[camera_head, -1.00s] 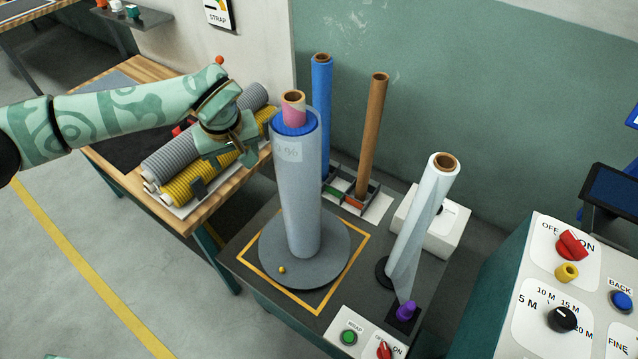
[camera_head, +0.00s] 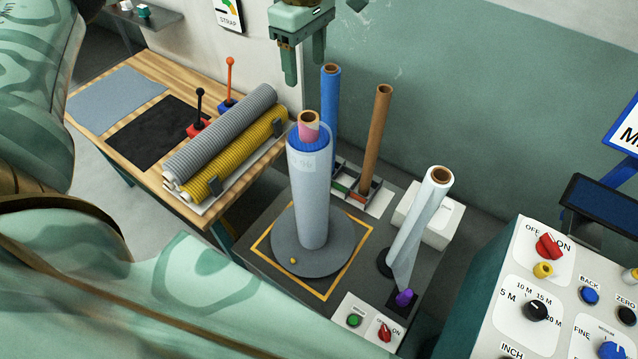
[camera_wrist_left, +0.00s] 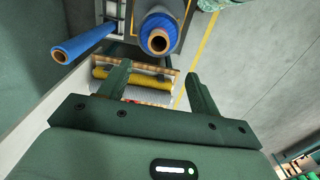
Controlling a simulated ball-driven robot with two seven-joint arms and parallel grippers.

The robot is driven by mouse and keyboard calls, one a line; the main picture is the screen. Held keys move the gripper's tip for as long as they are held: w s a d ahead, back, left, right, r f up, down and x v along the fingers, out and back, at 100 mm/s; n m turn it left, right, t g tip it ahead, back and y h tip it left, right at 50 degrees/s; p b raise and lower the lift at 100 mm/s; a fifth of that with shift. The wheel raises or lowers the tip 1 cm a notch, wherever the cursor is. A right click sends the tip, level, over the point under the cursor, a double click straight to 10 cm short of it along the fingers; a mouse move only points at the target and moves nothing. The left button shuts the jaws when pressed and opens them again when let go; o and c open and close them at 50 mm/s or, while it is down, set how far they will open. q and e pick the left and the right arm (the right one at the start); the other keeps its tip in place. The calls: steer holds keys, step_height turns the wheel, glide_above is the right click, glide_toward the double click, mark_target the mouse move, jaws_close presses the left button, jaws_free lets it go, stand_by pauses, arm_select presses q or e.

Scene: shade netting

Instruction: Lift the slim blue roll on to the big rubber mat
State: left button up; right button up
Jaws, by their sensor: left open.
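The slim blue roll (camera_head: 330,112) stands upright behind the wrapped roll, its brown core showing on top. Its lower end is hidden. In the left wrist view, the slim blue roll (camera_wrist_left: 85,42) shows at upper left, outside the jaws. My left gripper (camera_head: 305,68) is open and empty, fingers down, at the top of the head view near the blue roll's top. Its fingers also show in the left wrist view (camera_wrist_left: 156,82). A black mat (camera_head: 150,135) and a grey-blue mat (camera_head: 115,92) lie on the wooden table; I cannot tell which is the big rubber one.
A thick wrapped roll (camera_head: 309,190) stands on a round turntable (camera_head: 340,240). A brown tube (camera_head: 375,140) and a clear-film roll (camera_head: 418,225) stand to the right.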

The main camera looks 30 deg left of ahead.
mark_target(309, 124)
arm_select(q)
steer(key=shift+w+f+p, duration=0.1)
steer(key=shift+f+p, duration=0.45)
steer(key=shift+f, duration=7.35)
steer(key=shift+r, duration=0.1)
jaws_close()
